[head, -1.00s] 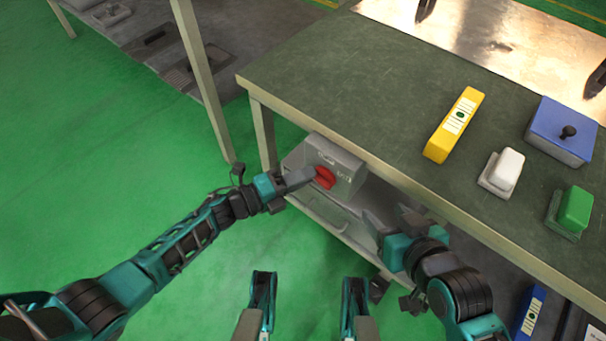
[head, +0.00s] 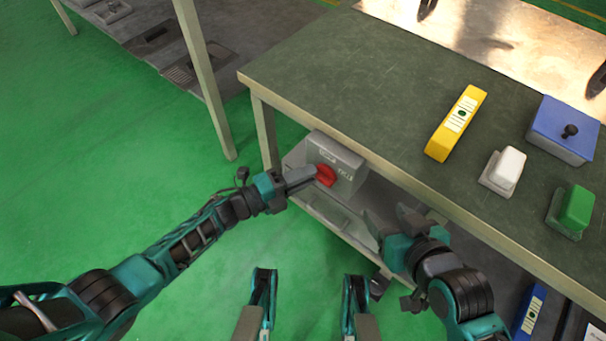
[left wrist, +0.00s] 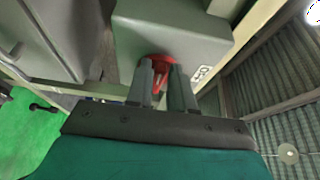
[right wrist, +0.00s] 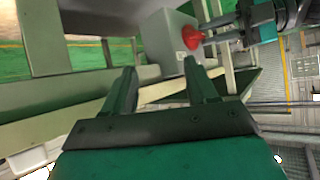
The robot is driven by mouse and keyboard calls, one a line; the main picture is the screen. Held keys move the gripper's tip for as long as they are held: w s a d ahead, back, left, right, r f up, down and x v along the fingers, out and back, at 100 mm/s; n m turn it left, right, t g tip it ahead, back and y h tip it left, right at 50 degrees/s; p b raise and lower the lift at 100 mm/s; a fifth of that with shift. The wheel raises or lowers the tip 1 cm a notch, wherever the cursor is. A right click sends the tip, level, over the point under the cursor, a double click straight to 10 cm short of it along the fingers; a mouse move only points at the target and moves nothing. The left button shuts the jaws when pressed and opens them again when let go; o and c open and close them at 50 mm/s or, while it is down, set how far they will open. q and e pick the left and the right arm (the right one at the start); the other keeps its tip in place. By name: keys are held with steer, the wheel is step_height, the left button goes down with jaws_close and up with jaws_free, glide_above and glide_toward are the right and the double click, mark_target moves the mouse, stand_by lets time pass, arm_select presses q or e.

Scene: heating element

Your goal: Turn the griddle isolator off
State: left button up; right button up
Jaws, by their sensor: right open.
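The isolator is a grey box (head: 340,160) under the front edge of the workbench, with a red rotary knob (head: 326,176) on its front face. My left gripper (head: 314,173) is at the knob. In the left wrist view its fingers (left wrist: 163,80) are close together, one on each side of the red knob's handle (left wrist: 160,76), and look closed on it. The fingers hide part of the knob. My right gripper (head: 388,220) is open and empty, to the right of the box and below the bench edge. The right wrist view also shows the red knob (right wrist: 192,38).
On the dark bench top (head: 350,75) are a yellow box (head: 456,124), a white switch (head: 503,170), a green switch (head: 571,210) and a blue box (head: 562,130). A lower shelf (head: 335,212) runs under the isolator. The green floor (head: 110,160) at left is clear.

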arm_select(q)
steer(key=o, duration=0.3)
arm_select(e)
steer(key=shift+w+r, duration=0.1)
steer(key=shift+w, duration=0.1)
arm_select(q)
steer(key=p+v, duration=0.2)
steer(key=v, duration=1.1)
arm_select(e)
steer(key=shift+s+d+r, duration=0.25)
steer(key=shift+s+d, duration=0.1)
arm_select(q)
steer(key=shift+d, duration=0.1)
arm_select(e)
steer(key=shift+w+r, duration=0.15)
